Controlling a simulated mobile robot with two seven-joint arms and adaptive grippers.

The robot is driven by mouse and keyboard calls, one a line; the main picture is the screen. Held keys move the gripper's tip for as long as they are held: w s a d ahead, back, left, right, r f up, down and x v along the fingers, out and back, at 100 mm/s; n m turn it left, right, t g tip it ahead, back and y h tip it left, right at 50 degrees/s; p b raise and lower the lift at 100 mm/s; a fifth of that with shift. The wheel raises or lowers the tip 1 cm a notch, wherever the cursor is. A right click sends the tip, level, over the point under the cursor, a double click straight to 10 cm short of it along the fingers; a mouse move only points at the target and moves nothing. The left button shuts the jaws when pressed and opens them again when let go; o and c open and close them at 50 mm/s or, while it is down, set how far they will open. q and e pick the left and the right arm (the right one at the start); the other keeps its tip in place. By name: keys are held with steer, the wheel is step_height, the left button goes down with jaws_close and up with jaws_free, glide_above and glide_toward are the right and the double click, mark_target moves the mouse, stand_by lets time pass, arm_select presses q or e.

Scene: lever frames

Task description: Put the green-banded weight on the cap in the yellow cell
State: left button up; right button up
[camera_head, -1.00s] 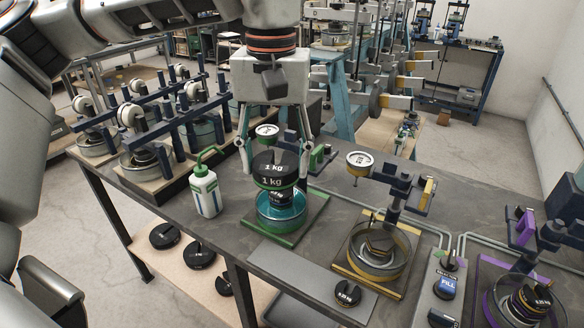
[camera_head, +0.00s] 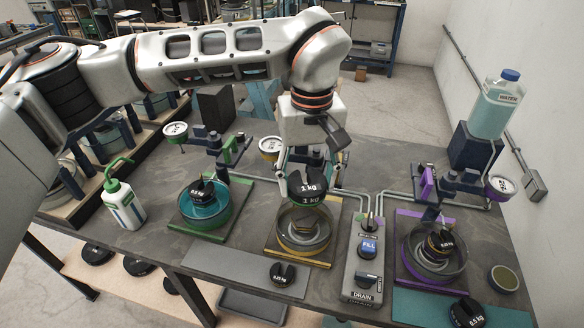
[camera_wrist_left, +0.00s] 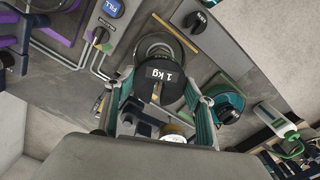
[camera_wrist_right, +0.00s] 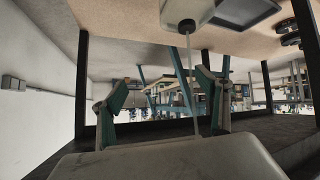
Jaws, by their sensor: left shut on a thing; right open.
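The black 1 kg weight (camera_head: 311,188) is held by my left gripper (camera_head: 311,177), with a finger on each side of it. It hangs over the yellow cell (camera_head: 303,247), a round clear basin on a yellow-edged base. The weight also shows between the left fingers in the left wrist view (camera_wrist_left: 160,82). My right gripper (camera_wrist_right: 163,95) is open and empty in the right wrist view, away from the weight.
The green cell (camera_head: 207,222), left, holds teal liquid and a smaller weight (camera_head: 203,190). The purple cell (camera_head: 432,268), right, also holds weights. A fill and drain panel (camera_head: 366,262) stands between yellow and purple. A small weight (camera_head: 282,273) lies in front.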

arm_select(q)
step_height(320, 180, down, 3)
steer(key=shift+f+b, duration=0.1)
steer(key=shift+b, duration=0.25)
steer(key=shift+f, duration=0.35)
steer(key=shift+f+b, duration=0.55)
steer(key=shift+f, duration=0.5)
arm_select(e)
steer(key=shift+w+a+r+y, duration=0.2)
steer(key=shift+w+a, duration=0.1)
steer(key=shift+a, duration=0.3)
steer(key=shift+w+a+r+y, duration=0.15)
steer(key=shift+w+a+y, duration=0.1)
steer(key=shift+a, duration=0.35)
arm_select(q)
steer(key=shift+f, duration=0.15)
arm_select(e)
steer(key=shift+d+f+t, duration=0.1)
steer(key=shift+d+t, duration=0.1)
steer(key=shift+t, duration=0.1)
arm_select(q)
steer(key=shift+f+b, duration=0.65)
steer(key=shift+f, duration=0.15)
arm_select(e)
steer(key=shift+f, duration=0.45)
